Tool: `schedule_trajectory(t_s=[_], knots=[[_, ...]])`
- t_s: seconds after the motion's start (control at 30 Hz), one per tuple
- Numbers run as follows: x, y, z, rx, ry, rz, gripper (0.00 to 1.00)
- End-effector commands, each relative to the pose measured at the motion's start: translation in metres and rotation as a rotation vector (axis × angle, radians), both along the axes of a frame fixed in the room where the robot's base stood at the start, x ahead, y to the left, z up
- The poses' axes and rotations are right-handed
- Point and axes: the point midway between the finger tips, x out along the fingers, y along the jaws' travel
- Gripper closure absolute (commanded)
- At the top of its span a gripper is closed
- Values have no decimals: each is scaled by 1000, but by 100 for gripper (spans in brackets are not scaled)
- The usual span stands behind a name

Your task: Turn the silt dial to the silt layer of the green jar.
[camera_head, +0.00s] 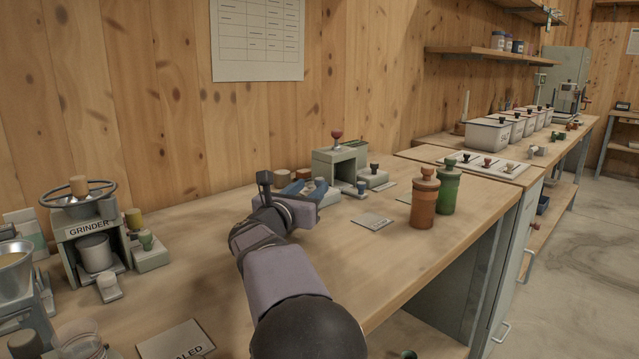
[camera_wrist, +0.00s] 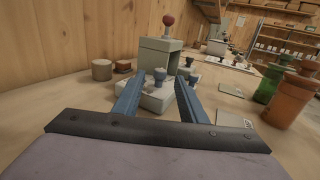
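The green jar (camera_head: 448,190) stands upright with its lid on, beside an orange-brown jar (camera_head: 424,205), on the right of the bench. The green jar also shows at the right of the wrist view (camera_wrist: 267,86), partly behind the orange one. My gripper (camera_wrist: 158,80) is open, its two blue fingers apart.
A grey-green press-like box with a red knob (camera_head: 337,160) stands just beyond my gripper. A flat card (camera_head: 373,222) lies before the jars. A grinder (camera_head: 85,232) stands at the left. The bench front between card and arm is clear.

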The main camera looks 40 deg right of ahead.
Motion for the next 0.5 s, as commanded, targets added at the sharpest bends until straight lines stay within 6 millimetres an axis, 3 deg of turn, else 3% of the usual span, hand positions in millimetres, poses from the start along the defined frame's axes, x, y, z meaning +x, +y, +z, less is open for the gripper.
schedule_trajectory(t_s=[0.5], knots=[[25, -54, 0, 0, 1, -1, 62]])
